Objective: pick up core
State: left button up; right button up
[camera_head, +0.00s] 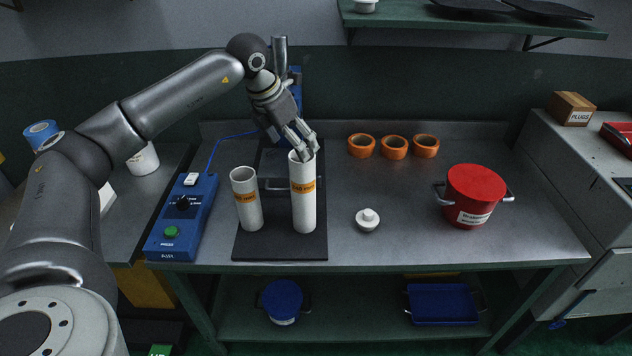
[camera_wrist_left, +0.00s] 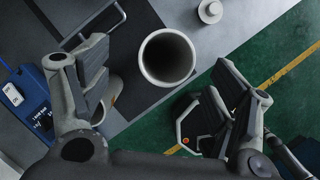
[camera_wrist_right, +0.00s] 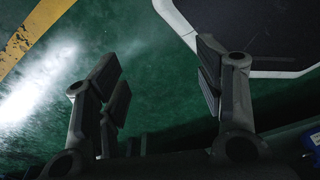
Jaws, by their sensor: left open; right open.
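Two white tube cores with orange labels stand upright on a dark mat (camera_head: 280,248) on the bench. The shorter core (camera_head: 245,212) is at left, the taller core (camera_head: 304,205) at right. My left gripper (camera_head: 303,147) is open at the top of the taller core. In the left wrist view, a hollow round core mouth (camera_wrist_left: 167,57) lies between the spread fingers of that gripper (camera_wrist_left: 160,75); whether they touch it I cannot tell. My right gripper (camera_wrist_right: 160,85) is open and empty over the green floor, outside the head view.
A blue control box (camera_head: 183,220) with a green button stands left of the mat. A white knobbed piece (camera_head: 367,221), several orange rings (camera_head: 394,147) and a red pot (camera_head: 475,195) are to the right. The bench front between knob and pot is clear. A green shelf (camera_head: 470,22) hangs above.

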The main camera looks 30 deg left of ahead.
aim_at(307, 168)
pick_arm(q)
jog(key=p+x, duration=0.1)
jog(key=x, duration=0.1)
jog(key=p+x, duration=0.1)
jog(key=x, duration=0.2)
jog(key=p+x, duration=0.1)
jog(key=x, duration=0.2)
jog(key=shift+s+d+f, duration=0.25)
jog(key=shift+d+f, duration=0.1)
jog(key=shift+d, duration=0.05)
jog(key=shift+w+f, duration=0.15)
jog(key=shift+f, duration=0.2)
jog(key=shift+w+f, duration=0.1)
jog(key=shift+f, duration=0.1)
jog(key=c, duration=1.6)
jog(key=shift+c, duration=0.2)
pick_arm(e)
jog(key=s+r, duration=0.3)
jog(key=shift+r, duration=0.2)
